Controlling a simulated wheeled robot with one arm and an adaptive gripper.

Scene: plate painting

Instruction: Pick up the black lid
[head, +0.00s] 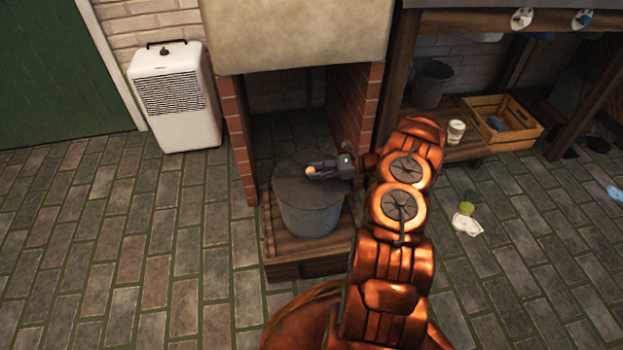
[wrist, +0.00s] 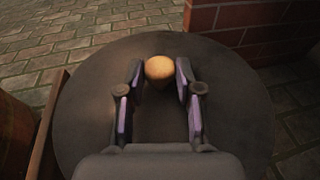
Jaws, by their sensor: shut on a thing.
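The black lid (head: 293,186) is a dark round disc on top of a grey metal bucket (head: 310,218), inside the brick fireplace opening. In the wrist view the lid (wrist: 85,120) fills most of the picture, with a round tan knob (wrist: 159,69) at its middle. My gripper (head: 314,171) reaches over the lid from the right. In the wrist view its two fingers (wrist: 159,76) stand on either side of the knob and are shut on it. The lid appears to rest on the bucket's rim; I cannot tell whether there is a gap.
The bucket stands on a wooden platform (head: 300,268) between brick side walls (head: 356,110). A white heater-like unit (head: 178,105) stands at the left. A wooden crate (head: 505,128) and white can (head: 456,131) sit on a low shelf at the right. The left floor is clear.

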